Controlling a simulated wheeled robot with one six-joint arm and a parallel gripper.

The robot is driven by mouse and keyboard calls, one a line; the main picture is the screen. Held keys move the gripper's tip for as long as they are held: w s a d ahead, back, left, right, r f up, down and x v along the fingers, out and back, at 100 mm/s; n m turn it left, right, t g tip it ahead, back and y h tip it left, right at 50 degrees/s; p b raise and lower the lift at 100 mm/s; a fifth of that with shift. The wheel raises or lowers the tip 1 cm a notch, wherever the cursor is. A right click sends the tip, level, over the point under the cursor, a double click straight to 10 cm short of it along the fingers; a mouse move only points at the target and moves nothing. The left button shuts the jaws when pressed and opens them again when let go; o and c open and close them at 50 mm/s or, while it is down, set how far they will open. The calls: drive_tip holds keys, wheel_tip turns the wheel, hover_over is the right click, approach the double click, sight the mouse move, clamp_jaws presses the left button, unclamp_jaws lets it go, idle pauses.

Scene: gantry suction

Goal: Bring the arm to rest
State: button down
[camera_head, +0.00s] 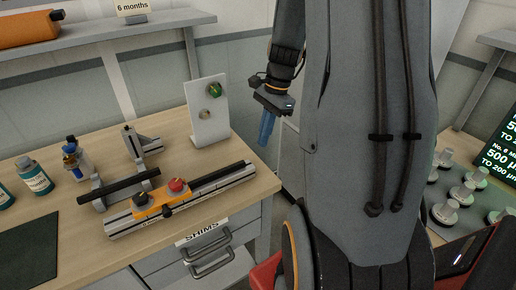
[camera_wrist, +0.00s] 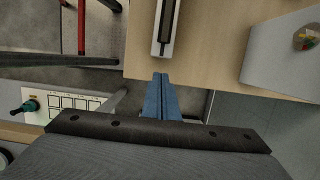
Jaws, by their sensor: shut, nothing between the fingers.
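My gripper (camera_head: 266,127) hangs pointing down beside the right end of the wooden bench, next to my grey column. Its blue fingers are together with nothing between them. In the wrist view the blue fingers (camera_wrist: 161,97) show side by side, over the gap just past the bench edge. The fingers look apart from the bench and the things on it.
The wooden bench (camera_head: 75,227) carries a metal rail with an orange carriage (camera_head: 160,203), a white upright panel (camera_head: 208,112), several bottles and a dark mat (camera_head: 25,250). Below is a drawer labelled SHIMS (camera_head: 205,246). Several weights (camera_head: 465,190) stand at the right.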

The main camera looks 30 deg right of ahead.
drive_tip(key=b+v, duration=0.1)
drive_tip(key=v, duration=0.5)
drive_tip(key=s+a+f+n+h, duration=0.1)
drive_tip(key=s+a+f+n, duration=0.1)
drive_tip(key=a+n, duration=0.7)
drive_tip(key=s+a+f+n+t+h, duration=0.1)
drive_tip(key=s+a+f+n, duration=0.2)
drive_tip(key=a+n, duration=0.6)
drive_tip(key=s+a, duration=0.2)
drive_tip(key=shift+s+a+f+h, duration=0.25)
drive_tip(key=shift+s+h, duration=0.05)
drive_tip(key=shift+h, duration=0.1)
idle(0.6)
